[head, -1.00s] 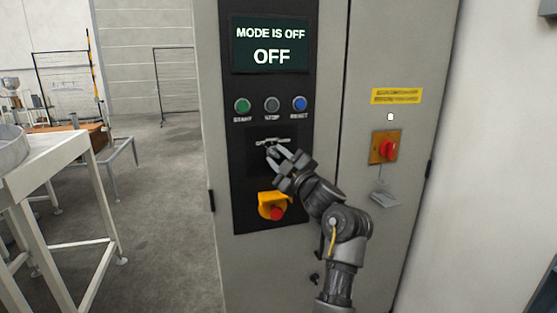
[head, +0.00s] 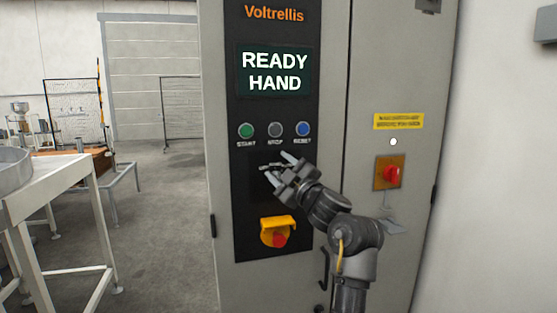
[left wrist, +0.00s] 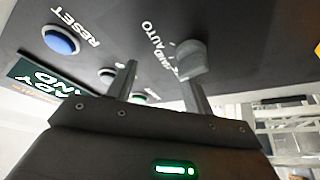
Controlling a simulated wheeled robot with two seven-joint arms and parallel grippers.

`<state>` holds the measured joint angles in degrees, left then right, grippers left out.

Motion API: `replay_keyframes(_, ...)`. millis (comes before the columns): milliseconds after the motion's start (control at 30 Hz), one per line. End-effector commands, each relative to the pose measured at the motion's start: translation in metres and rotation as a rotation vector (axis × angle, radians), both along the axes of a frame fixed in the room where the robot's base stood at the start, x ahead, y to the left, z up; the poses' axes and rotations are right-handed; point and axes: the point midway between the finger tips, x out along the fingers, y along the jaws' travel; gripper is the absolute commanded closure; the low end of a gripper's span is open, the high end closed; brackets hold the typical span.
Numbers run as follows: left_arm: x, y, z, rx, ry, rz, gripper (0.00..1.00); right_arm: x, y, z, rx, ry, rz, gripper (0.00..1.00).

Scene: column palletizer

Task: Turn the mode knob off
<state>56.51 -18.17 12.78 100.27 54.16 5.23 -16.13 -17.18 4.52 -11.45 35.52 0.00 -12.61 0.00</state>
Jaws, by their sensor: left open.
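The mode knob (left wrist: 192,60) is a grey knob on the dark panel in the left wrist view, beside the HAND and AUTO labels. In the head view my gripper hides it. The screen (head: 273,70) above reads READY HAND. My left gripper (head: 280,167) is open in front of the knob's panel. In the left wrist view the fingers of the left gripper (left wrist: 158,72) are apart, and the knob shows just past the right-hand finger. I cannot tell whether that finger touches it. My right gripper is not in view.
Green start (head: 246,130), grey stop (head: 275,129) and blue reset (head: 303,129) buttons sit above the knob. A red emergency button in a yellow guard (head: 276,233) is below. A red rotary switch (head: 391,174) is at right. A white table (head: 60,170) stands left.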

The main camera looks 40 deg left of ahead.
Motion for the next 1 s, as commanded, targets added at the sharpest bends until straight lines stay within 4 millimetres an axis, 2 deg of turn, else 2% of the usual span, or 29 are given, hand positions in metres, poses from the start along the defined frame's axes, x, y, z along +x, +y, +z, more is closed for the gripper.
replay_keyframes(233, -0.035, -0.027, 0.049, -0.004, -0.008, -0.004, 0.49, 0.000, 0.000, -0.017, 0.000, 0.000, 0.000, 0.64)
replay_keyframes(400, -0.067, -0.049, 0.064, -0.002, -0.006, -0.001, 0.49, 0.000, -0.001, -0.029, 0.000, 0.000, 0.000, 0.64)
replay_keyframes(600, -0.093, -0.069, 0.080, -0.001, -0.004, -0.001, 0.49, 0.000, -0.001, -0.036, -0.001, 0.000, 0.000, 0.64)
replay_keyframes(800, -0.104, -0.077, 0.087, -0.003, 0.001, 0.000, 0.49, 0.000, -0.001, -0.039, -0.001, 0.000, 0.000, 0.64)
replay_keyframes(1000, -0.106, -0.079, 0.088, -0.002, 0.002, 0.000, 0.49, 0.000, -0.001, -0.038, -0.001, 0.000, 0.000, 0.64)
